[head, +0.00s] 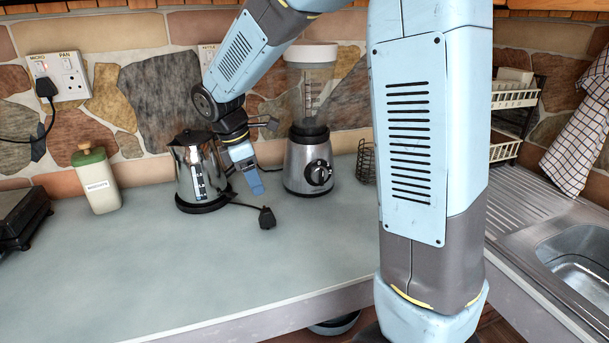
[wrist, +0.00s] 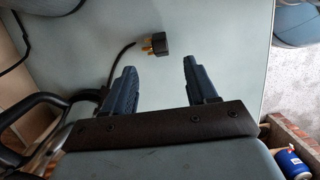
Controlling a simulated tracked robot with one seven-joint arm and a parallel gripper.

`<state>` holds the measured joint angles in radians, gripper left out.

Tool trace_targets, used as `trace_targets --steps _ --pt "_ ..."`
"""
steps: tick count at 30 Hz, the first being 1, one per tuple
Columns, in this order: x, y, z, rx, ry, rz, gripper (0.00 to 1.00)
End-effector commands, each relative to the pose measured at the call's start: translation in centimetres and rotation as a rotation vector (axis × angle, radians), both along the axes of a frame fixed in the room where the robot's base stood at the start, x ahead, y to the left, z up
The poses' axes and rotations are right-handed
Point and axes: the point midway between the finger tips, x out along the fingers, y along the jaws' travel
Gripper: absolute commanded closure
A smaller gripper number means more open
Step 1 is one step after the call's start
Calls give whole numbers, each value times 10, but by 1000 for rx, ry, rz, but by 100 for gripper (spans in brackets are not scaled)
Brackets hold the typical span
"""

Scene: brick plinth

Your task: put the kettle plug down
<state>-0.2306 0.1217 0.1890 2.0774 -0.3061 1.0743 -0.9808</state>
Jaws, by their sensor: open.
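The black kettle plug (head: 267,217) lies on the pale counter with its cord running back to the kettle. In the wrist view the plug (wrist: 154,43) shows its brass pins, beyond the fingertips and between their lines. The steel kettle (head: 197,172) stands on its black base to the left of my gripper. My gripper (head: 254,183) is open and empty, above the counter beside the kettle, apart from the plug. In the wrist view its two blue fingers (wrist: 160,75) are spread wide.
A blender (head: 310,150) stands just right of my gripper, by the wall. A cream canister (head: 97,180) stands left of the kettle. A wall socket (head: 58,78) has another black plug in it. The counter's front is clear; a sink (head: 580,258) is at right.

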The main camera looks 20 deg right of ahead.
Motion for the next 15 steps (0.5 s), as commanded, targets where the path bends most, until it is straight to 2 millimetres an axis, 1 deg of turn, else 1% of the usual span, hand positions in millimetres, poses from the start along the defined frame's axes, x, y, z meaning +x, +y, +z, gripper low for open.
trace_targets --steps 5,9,15 --pt "-15 -20 21 30 -68 -125 43" --pt "-39 -45 46 78 -157 -307 43" --pt "-76 -77 75 165 -279 -578 43"
